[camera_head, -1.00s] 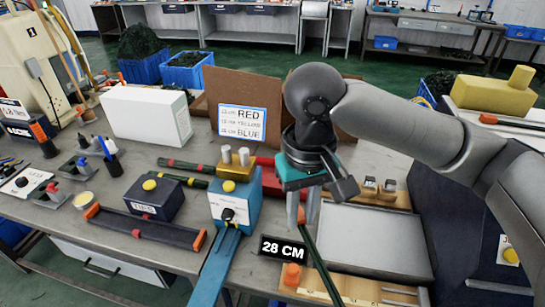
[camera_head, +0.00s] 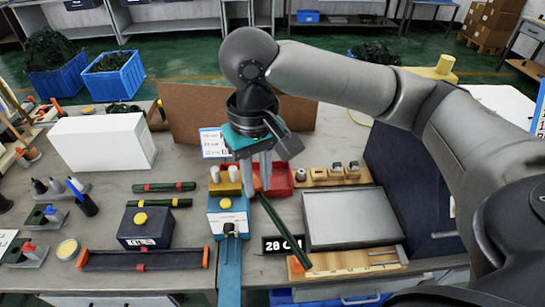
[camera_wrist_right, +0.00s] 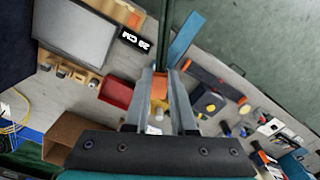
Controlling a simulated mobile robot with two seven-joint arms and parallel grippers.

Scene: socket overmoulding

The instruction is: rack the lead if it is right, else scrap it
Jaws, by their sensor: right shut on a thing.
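My right gripper (camera_head: 262,180) points down over the bench beside the blue fixture (camera_head: 229,218). It is shut on the upper end of a dark green lead (camera_head: 285,231), which slants down to the right past the 28 CM display (camera_head: 278,245). The lead's lower end is near the orange block (camera_head: 297,265); I cannot tell if it touches. Two other dark leads (camera_head: 165,187) with coloured bands lie left of the fixture. My left gripper is out of view.
A red tray (camera_head: 279,181) stands behind the gripper. A grey panel (camera_head: 350,218) and wooden board (camera_head: 345,262) lie to the right. A TIPS box (camera_head: 145,229) and dark channel (camera_head: 143,258) stand at left.

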